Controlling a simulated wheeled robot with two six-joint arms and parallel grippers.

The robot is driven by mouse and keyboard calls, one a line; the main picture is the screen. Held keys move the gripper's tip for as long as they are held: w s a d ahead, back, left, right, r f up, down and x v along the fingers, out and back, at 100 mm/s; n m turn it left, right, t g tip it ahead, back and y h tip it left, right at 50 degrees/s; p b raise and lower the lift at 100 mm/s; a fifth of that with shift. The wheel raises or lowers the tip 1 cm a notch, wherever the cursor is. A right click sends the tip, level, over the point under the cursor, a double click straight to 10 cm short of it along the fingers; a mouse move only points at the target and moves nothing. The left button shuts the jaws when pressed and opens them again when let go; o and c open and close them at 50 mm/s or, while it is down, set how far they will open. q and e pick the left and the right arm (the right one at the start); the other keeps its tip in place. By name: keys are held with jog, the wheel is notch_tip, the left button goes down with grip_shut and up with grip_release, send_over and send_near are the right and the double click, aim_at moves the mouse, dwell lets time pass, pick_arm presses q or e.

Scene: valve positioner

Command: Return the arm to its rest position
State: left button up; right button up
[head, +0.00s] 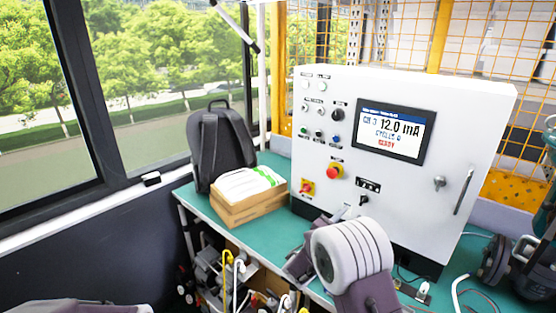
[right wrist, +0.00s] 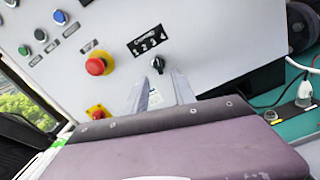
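My right arm (head: 352,250) reaches up from the lower edge of the head view, in front of the white control cabinet (head: 462,115). In the right wrist view my right gripper (right wrist: 160,90) has its two fingers apart with nothing between them. They point at the panel just below a small black selector knob (right wrist: 158,64) under the numbered label. I cannot tell whether the fingertips touch the panel. The knob also shows in the head view (head: 363,200). A purple arm part at the lower left is mine; the left gripper is out of view.
The cabinet has a lit screen (head: 394,130) reading 12.0 mA and READY, and a red mushroom button (head: 335,171). It stands on a green bench (head: 205,209). A cardboard box (head: 250,206) and dark backpack (head: 222,143) stand left; cables and black equipment (head: 493,260) lie right.

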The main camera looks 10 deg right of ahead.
jog(key=s+d+r+m+g+h+p, duration=0.1)
jog(key=s+d+r+m+g+p, duration=0.2)
jog(key=r, duration=0.5)
jog(key=s+d+f+m+g+y+p, duration=0.15)
jog(key=s+f+m+g, duration=0.25)
jog(key=s, duration=0.6)
jog(key=s+d+f+m+g+y+p, duration=0.1)
jog(key=s+f+m+g+y, duration=0.3)
jog(key=s, duration=0.5)
jog(key=s+a+f+m+g+y, duration=0.1)
jog(key=s+a+f+m+y, duration=0.5)
jog(key=a, duration=0.4)
jog(key=a+f+m+t+y, duration=0.1)
jog(key=a+f+m+y, duration=0.2)
jog(key=a+m, duration=0.3)
jog(key=shift+w+a+t, duration=0.3)
jog(key=shift+w+a, duration=0.15)
jog(key=shift+a, duration=1)
